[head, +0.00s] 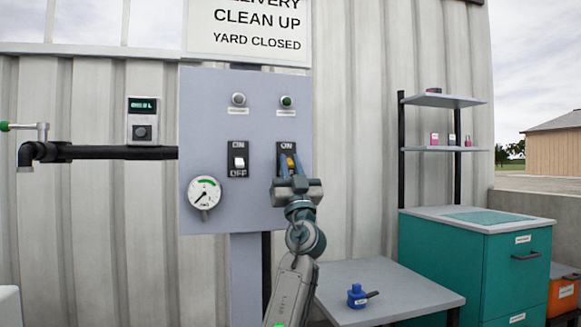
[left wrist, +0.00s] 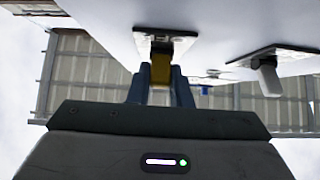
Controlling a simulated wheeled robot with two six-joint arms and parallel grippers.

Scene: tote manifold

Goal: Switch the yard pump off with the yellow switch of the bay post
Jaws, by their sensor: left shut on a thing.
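The bay post carries a grey panel (head: 215,110) with two switches. The yellow switch (head: 291,161) is on the right, under an ON label. My left gripper (head: 289,166) is at it, with its fingers on either side of the yellow lever. In the left wrist view, the yellow lever (left wrist: 161,70) sits between the two fingers, and the gripper is shut on it. The gripper hides the lower part of the switch plate, so I cannot tell the lever's exact position. My right gripper is not in view.
A white switch (head: 239,162) marked ON and OFF is left of the yellow one. Above are a pale lamp (head: 238,99) and a green lamp (head: 286,101); a gauge (head: 204,193) is lower left. A table (head: 400,288) with a blue valve-like part (head: 356,296) stands lower right.

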